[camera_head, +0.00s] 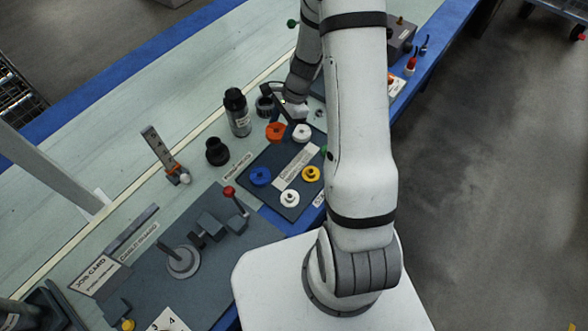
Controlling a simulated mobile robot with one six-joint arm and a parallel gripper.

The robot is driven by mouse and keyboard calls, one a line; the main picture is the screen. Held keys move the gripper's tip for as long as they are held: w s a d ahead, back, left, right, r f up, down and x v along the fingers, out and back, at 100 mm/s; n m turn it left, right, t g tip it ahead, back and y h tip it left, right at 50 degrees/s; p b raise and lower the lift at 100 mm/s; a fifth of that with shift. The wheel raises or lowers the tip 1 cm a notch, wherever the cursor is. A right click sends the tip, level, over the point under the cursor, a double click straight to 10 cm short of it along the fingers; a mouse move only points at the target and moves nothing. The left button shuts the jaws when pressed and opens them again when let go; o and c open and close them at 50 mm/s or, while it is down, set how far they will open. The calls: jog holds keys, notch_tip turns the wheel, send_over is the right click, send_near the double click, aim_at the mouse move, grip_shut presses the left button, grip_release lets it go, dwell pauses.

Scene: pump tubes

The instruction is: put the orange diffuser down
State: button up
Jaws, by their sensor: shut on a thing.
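The orange diffuser (275,131) is a small round piece at the upper left part of the dark tray (262,205). My gripper (285,117) reaches down at the diffuser from the far side, with its dark fingers shut on it. The fingers are small and partly hidden by my arm. I cannot tell whether the diffuser touches the tray or hangs just above it.
The tray also holds a white piece (302,133), a blue one (260,176), a yellow one (311,174) and another white one (289,198). A red-knobbed lever (235,200) rises nearby.

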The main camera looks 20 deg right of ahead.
jog(key=m, duration=0.1)
jog(key=m+t, duration=0.1)
jog(key=d+f+m, duration=0.1)
jog(key=shift+s+f+m+b, duration=0.1)
jog(key=shift+s+m+b, duration=0.2)
jog(key=shift+s+b, duration=0.05)
jog(key=b, duration=0.1)
send_over(282, 156)
jog(key=d, duration=0.2)
jog(key=shift+m+t, duration=0.3)
jog(key=shift+m, duration=0.1)
jog(key=f, duration=0.5)
jog(key=shift+s+a+f, duration=0.1)
jog(key=shift+a+f, duration=0.05)
jog(key=shift+a, duration=0.1)
jog(key=shift+f+b, duration=0.65)
jog(key=shift+f, duration=1.7)
jog(key=shift+f, duration=0.1)
jog(key=o, duration=1.2)
